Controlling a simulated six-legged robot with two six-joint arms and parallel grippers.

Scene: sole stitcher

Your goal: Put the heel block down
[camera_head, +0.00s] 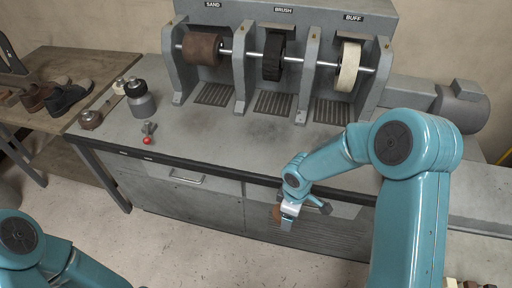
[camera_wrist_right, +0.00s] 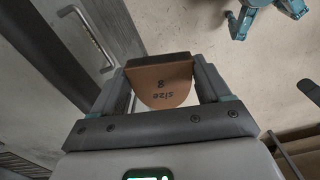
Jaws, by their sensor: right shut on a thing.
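In the head view my right gripper (camera_head: 287,216) hangs in front of the grey cabinet below the bench edge. A small brown part of the block (camera_head: 277,213) shows beside it; the rest is hidden. My left arm shows at the lower left of the head view, but its gripper is out of frame.
The grey bench (camera_head: 225,135) carries a machine with sand (camera_head: 203,49), brush (camera_head: 273,60) and buff (camera_head: 348,66) wheels. A grey jar (camera_head: 140,100) and red-knobbed lever (camera_head: 148,135) stand left. Shoes (camera_head: 66,98) sit on a wooden table (camera_head: 110,66). The bench front is clear.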

